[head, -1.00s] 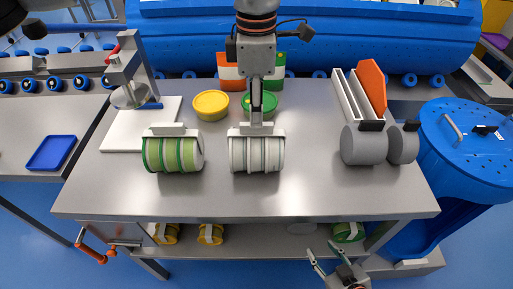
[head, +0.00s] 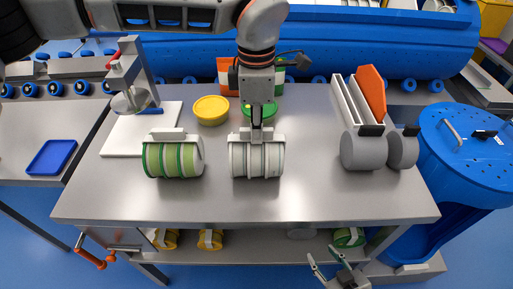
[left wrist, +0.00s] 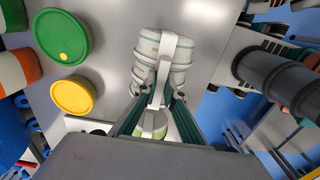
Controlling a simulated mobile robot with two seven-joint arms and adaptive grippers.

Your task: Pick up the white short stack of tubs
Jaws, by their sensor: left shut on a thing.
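The white stack of tubs (head: 245,160) lies on its side on the steel table, with a white carrier strap and handle on top. It shows at the top middle in the left wrist view (left wrist: 148,45). My left gripper (head: 257,135) comes down from above and is shut on the white handle; its fingers meet at the strap in the left wrist view (left wrist: 166,92). The stack appears to rest on the table. A green stack of tubs (head: 172,160) in a similar carrier lies to its left. My right gripper (head: 321,253) is open and empty, low in front of the table.
A yellow-lidded tub (head: 210,110) and a green-lidded tub (head: 265,108) stand behind the stacks. Grey cylinders (head: 362,153) and a white holder with an orange piece (head: 372,90) are at the right. The front table strip (head: 250,205) is clear.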

